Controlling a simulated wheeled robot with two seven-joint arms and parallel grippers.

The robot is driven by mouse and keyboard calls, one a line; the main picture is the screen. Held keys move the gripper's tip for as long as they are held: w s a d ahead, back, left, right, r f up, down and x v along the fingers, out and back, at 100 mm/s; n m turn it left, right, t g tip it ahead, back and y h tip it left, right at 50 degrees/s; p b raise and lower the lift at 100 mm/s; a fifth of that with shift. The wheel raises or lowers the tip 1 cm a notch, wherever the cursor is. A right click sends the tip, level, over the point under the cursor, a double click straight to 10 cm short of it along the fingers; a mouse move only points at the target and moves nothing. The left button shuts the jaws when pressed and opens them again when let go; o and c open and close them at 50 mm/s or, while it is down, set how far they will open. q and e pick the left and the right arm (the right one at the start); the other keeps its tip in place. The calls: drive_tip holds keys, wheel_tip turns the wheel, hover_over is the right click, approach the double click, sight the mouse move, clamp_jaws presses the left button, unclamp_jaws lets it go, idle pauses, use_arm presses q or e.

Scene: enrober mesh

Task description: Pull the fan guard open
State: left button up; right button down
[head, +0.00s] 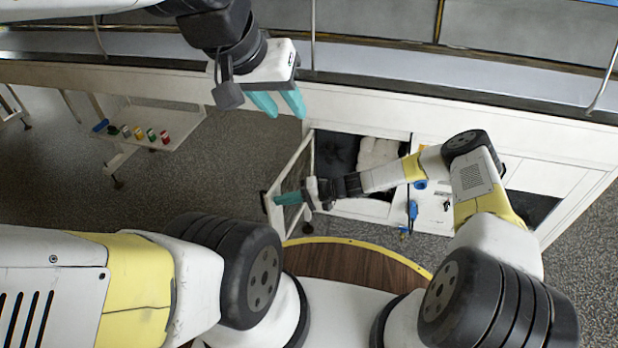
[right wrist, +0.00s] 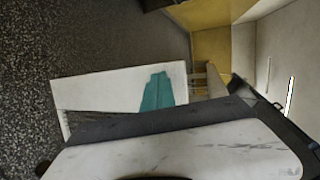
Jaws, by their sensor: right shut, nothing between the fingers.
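The fan guard (head: 307,150), a white-framed panel, stands swung out from the opening in the white cabinet front. My right gripper (head: 287,199) is shut and empty, its teal fingers overlapping the guard's lower free end in the head view. In the right wrist view the shut fingers (right wrist: 157,92) lie in front of a white panel (right wrist: 95,92), apparently the guard; whether they touch it is unclear. My left gripper (head: 279,104) is open and empty, high in front of the cabinet top, with a gap between its teal fingers.
The cabinet opening (head: 343,152) shows dark and white contents behind my right forearm. Blue fittings (head: 413,210) hang on the cabinet right of it. A white shelf (head: 150,128) with several small coloured items is at left. Speckled floor (head: 220,165) lies clear left of the guard.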

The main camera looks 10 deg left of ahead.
drive_tip(key=w+a, duration=0.1)
drive_tip(key=a, duration=0.6)
drive_tip(key=shift+d, duration=0.15)
